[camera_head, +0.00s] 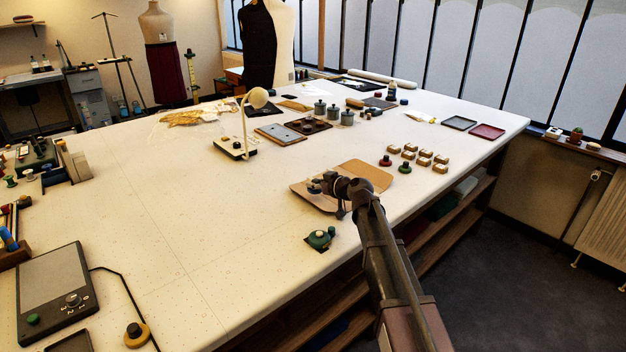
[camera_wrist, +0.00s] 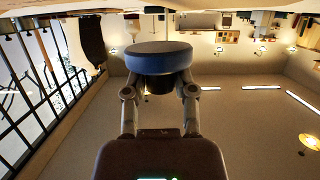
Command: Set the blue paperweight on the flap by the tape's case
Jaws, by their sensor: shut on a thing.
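My gripper (camera_head: 328,188) is low over the left part of an open brown folder (camera_head: 366,174) near the table's front edge. In the wrist view my gripper (camera_wrist: 160,88) is shut on the blue paperweight (camera_wrist: 158,60), a round disc with a dark top and blue side. The paperweight (camera_head: 314,188) shows small and partly hidden in the head view; whether it touches the folder I cannot tell. A rounded teal-green object (camera_head: 320,238) lies on the table in front of the folder; it may be the tape's case, but I cannot tell.
Red (camera_head: 385,160) and green (camera_head: 405,167) knobbed weights and several small boxes (camera_head: 424,158) stand right of the folder. A white lamp (camera_head: 248,130) stands behind. A dark scale (camera_head: 57,293) and a yellow weight (camera_head: 136,334) lie at front left. The table's middle left is clear.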

